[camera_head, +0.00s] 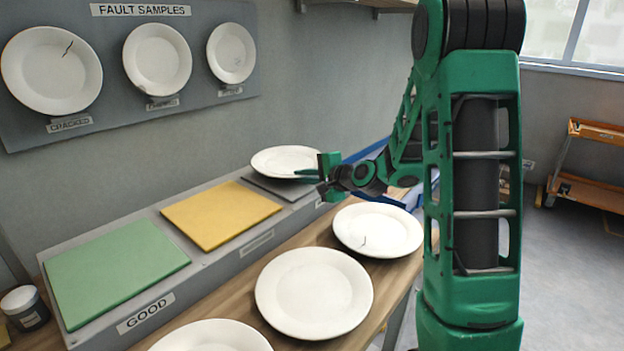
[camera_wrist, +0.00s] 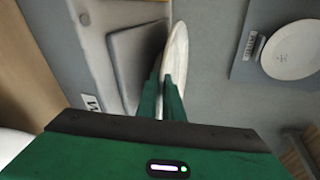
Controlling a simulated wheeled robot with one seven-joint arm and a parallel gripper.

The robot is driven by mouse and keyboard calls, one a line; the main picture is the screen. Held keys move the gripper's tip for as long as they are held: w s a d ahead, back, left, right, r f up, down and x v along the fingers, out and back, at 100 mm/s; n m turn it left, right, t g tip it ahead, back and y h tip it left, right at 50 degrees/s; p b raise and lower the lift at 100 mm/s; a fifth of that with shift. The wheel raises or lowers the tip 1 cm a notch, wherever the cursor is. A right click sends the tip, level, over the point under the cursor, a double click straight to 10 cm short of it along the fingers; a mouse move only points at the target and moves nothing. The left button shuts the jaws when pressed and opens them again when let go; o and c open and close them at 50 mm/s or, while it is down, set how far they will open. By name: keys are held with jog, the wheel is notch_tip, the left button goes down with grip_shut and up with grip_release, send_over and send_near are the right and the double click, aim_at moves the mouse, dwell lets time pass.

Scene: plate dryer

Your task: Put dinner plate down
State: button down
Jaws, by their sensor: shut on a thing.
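My gripper (camera_head: 308,174) is shut on the rim of a white dinner plate (camera_head: 284,159). The plate is roughly level at the far end of the grey raised shelf, over a dark grey pad (camera_head: 285,188). In the wrist view the plate (camera_wrist: 178,50) shows nearly edge-on between the green fingers (camera_wrist: 163,88), with the dark pad (camera_wrist: 135,62) beside it in the picture. A gap seems to separate plate and pad, but its height is hard to judge. The plate covers part of the pad in the camera_head view.
The shelf also has a yellow pad (camera_head: 220,213) and a green pad (camera_head: 115,270) above a GOOD label (camera_head: 146,312). White plates lie on the wooden counter, including a cracked one (camera_head: 378,230) and a plain one (camera_head: 314,293). A fault-sample board hangs behind.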

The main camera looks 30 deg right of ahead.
jog(key=shift+f, duration=0.4)
jog(key=c, duration=2.2)
grip_release()
jog(key=shift+f, duration=0.1)
